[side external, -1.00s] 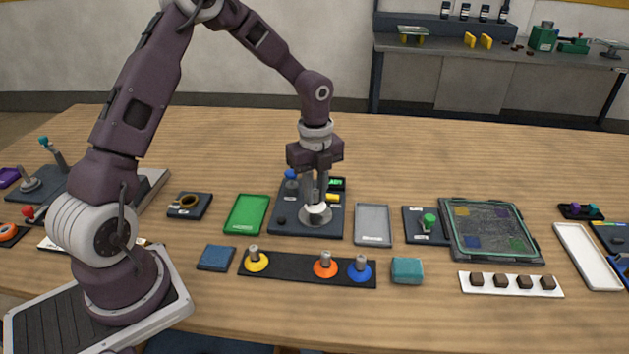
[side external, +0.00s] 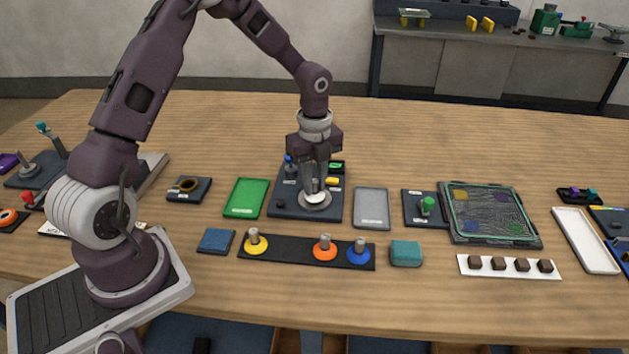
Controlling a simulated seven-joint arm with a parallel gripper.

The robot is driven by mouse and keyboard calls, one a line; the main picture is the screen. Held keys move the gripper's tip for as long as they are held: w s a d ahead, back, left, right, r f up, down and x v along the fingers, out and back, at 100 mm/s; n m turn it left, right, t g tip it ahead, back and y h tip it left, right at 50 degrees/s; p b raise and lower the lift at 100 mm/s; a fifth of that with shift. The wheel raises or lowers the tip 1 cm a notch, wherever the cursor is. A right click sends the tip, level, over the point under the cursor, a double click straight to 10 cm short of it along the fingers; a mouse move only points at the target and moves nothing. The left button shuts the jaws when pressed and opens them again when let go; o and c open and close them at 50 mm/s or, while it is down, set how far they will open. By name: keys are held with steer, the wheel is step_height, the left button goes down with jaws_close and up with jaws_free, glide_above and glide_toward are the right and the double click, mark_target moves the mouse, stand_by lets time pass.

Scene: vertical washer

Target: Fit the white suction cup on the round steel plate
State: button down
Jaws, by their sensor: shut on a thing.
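The round steel plate (side external: 314,206) lies on the front part of a dark panel (side external: 288,208) in the middle of the table. The white suction cup (side external: 315,197) is over this plate, low down, and looks upright. I cannot tell whether its rim touches the steel. My gripper (side external: 315,185) points down and is shut on the cup's grey stem. The fingers hide part of the stem.
A black strip (side external: 290,250) in front holds yellow (side external: 255,244), orange (side external: 323,250) and blue (side external: 359,251) cups. A green tray (side external: 246,198) and a grey tray (side external: 371,208) flank the panel. A blue knob (side external: 290,163) stands close behind my gripper.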

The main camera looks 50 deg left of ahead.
steer(key=shift+f, duration=0.25)
stand_by(0.6)
steer(key=c, duration=0.8)
jaws_free()
steer(key=shift+r, duration=3.55)
